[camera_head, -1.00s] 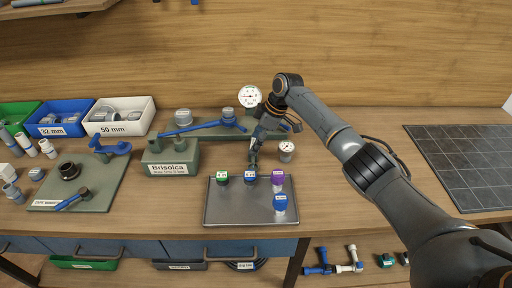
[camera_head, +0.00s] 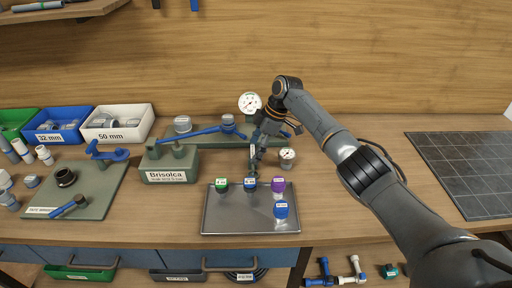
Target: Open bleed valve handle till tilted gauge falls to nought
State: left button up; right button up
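My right gripper (camera_head: 254,166) points down just behind the grey tray, near the blue labelled cap (camera_head: 250,185). Its fingers are small and dark, so I cannot tell their opening or whether they touch anything. A white round gauge (camera_head: 249,103) stands at the back, partly beside my wrist. A second small gauge (camera_head: 287,154) sits lower, right of the gripper, its face tipped upward. Both needles are too small to read surely. A long blue handle (camera_head: 198,133) lies across the green manifold base (camera_head: 210,142). Which part is the bleed valve handle is unclear. My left gripper is out of view.
The grey tray (camera_head: 225,223) holds green, blue and purple caps. Left are a "Brisolca" block (camera_head: 168,171), a green mat (camera_head: 98,202) with fittings, and bins (camera_head: 118,120). A dark grid panel (camera_head: 468,170) lies right. Bare bench lies between my arm and that panel.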

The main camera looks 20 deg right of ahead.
dwell(0.3)
jog(key=shift+d+r, duration=0.1)
jog(key=shift+r, duration=0.15)
jog(key=v, duration=1.1)
jog(key=shift+d+r, duration=0.2)
